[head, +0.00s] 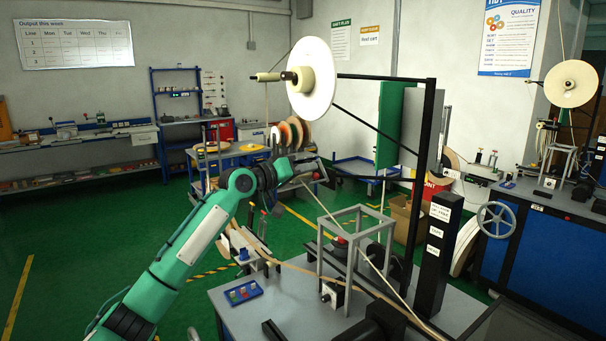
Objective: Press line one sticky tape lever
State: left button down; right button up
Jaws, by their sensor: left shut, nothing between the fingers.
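The tape payoff machine has a large white reel (316,88) on a spindle at the top of a black frame (428,150). My left arm reaches in from the lower left, and my left gripper (318,170) is below the reel, shut and empty. A pale tape strip (372,262) runs from near this gripper down through a grey metal cage (328,252) on the bench. I cannot make out which part is the sticky tape lever, or whether the gripper touches anything. My right gripper is out of view.
A black post with white labels (436,262) stands right of the cage. A small blue button box (242,292) lies at the bench's left edge. A second reel station with a handwheel (497,222) is at right. Green floor is open at left.

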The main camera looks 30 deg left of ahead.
pick_arm(q)
jog(key=shift+s+d+f+m+b, duration=0.25)
jog(key=shift+d+f+m+b, duration=0.25)
jog(key=shift+m, duration=0.4)
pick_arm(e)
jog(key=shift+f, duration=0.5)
pick_arm(q)
jog(key=shift+d, duration=0.2)
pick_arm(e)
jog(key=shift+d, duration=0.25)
pick_arm(q)
jog(key=shift+r, duration=0.1)
